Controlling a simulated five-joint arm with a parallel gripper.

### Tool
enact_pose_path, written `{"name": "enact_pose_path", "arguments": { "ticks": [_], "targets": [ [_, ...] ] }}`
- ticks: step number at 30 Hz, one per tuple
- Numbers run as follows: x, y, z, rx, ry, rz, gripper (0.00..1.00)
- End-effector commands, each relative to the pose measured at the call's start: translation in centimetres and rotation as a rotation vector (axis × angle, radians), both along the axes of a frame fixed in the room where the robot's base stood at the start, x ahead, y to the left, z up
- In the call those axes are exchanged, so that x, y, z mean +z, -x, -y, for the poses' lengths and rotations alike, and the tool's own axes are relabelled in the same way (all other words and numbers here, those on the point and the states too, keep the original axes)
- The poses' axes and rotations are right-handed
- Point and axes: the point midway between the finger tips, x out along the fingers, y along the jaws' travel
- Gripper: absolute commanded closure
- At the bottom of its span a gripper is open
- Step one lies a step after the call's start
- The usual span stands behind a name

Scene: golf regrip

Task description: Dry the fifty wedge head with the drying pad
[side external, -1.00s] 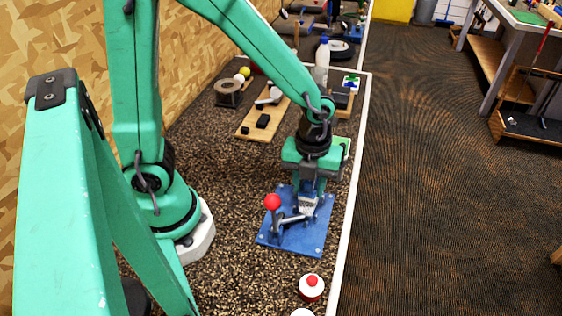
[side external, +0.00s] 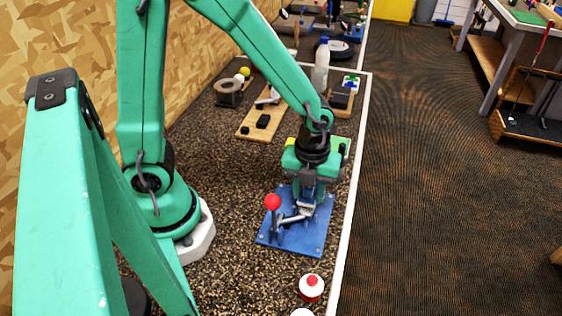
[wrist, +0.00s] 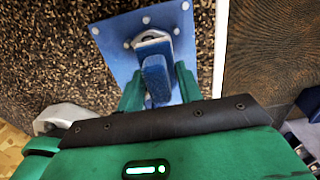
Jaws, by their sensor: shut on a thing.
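A blue base plate (side external: 312,240) on the bench carries a metal clamp with a red-ball lever (side external: 273,202). A pale grey wedge head (side external: 306,209) sits at this clamp, partly hidden by my gripper (side external: 308,194). In the wrist view, my gripper (wrist: 158,82) is shut on a blue block, which looks like the drying pad (wrist: 156,78), held between the green fingers. The pad is right at the head, whose pale edge (wrist: 152,40) shows just past it. I cannot tell whether pad and head touch.
A red-and-white round container (side external: 311,287) stands in front of the plate. Behind are a wooden board (side external: 255,124) with black parts, a tape roll (side external: 228,92) and a clear bottle (side external: 321,65). The bench's white edge (side external: 352,190) runs close on the right.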

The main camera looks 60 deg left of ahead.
Motion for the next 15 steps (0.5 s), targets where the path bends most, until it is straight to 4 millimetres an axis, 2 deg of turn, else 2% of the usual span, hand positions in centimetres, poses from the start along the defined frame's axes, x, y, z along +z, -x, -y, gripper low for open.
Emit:
{"name": "enact_pose_path", "arguments": {
  "ticks": [15],
  "targets": [
    [-0.32, -0.01, 0.01, 0.000, 0.000, 0.000, 0.87]
  ]
}}
